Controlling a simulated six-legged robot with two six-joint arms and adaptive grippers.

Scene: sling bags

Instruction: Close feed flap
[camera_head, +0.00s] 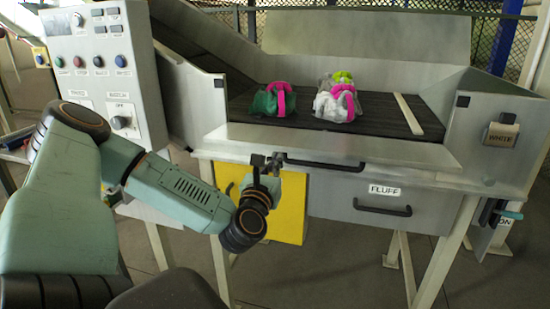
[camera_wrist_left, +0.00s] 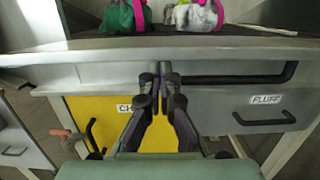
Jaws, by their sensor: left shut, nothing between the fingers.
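The feed flap (camera_head: 350,146) is the pale metal panel along the front edge of the machine's belt opening. It slopes outward, with a long black handle (camera_head: 325,164) on its lower front. In the left wrist view the handle (camera_wrist_left: 240,79) runs to the right of the fingers. My left gripper (camera_head: 266,160) is shut and empty, in front of the flap by the handle's left end. In the left wrist view its fingertips (camera_wrist_left: 160,77) meet close to the flap edge; I cannot tell whether they touch it. My right gripper is not in view.
Bundled bags, one green and pink (camera_head: 272,100) and one white and pink (camera_head: 337,103), lie on the dark belt (camera_head: 380,117). Below are a yellow door (camera_head: 290,205) and a grey FLUFF drawer (camera_head: 370,221). A control box (camera_head: 104,70) stands left.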

